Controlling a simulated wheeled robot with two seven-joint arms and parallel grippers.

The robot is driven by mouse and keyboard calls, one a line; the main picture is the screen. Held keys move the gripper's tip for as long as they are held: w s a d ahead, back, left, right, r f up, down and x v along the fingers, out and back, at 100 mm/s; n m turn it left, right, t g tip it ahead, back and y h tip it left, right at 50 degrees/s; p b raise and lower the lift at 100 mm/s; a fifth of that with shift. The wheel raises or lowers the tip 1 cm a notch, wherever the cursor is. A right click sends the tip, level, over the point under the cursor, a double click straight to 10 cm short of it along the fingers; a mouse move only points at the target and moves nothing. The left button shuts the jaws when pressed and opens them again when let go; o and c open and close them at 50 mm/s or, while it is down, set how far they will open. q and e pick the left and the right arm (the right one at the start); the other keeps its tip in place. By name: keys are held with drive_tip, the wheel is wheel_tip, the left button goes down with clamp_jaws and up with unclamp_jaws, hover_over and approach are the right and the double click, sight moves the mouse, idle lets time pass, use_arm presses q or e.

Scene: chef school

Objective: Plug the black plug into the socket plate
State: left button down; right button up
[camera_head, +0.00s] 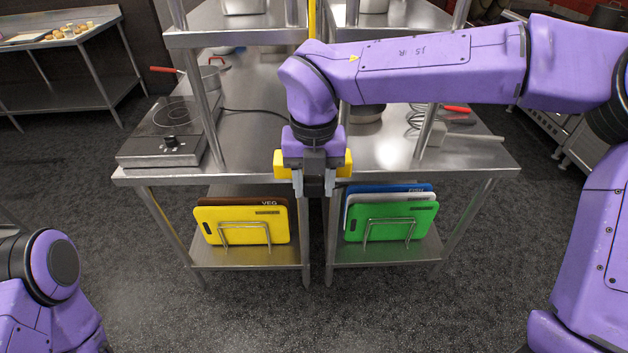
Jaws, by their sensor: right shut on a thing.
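My right gripper (314,187) points down at the front edge of the steel tables, near where the two tables meet. Its jaws are shut on a small dark thing between the fingers, most likely the black plug; the fingers hide most of it. A black cord (250,111) runs from behind the hot plate (168,125) across the left table top and passes behind my right arm. I cannot make out the socket plate; my right arm and gripper cover the middle of the tables. My left gripper is out of view; only part of my left arm shows at the lower left.
A pot with a red handle (210,78) stands behind the hot plate. Shelf posts (205,110) rise from the tables. A whisk (418,118) and red-handled tools lie on the right table. Yellow (240,222) and green (400,222) boards stand on the lower shelves. The floor in front is clear.

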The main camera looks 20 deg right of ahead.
drive_tip(key=shift+w+d+p, duration=0.2)
drive_tip(key=shift+w+p, duration=0.25)
drive_tip(key=shift+w, duration=0.3)
idle(0.5)
drive_tip(key=o, duration=1.1)
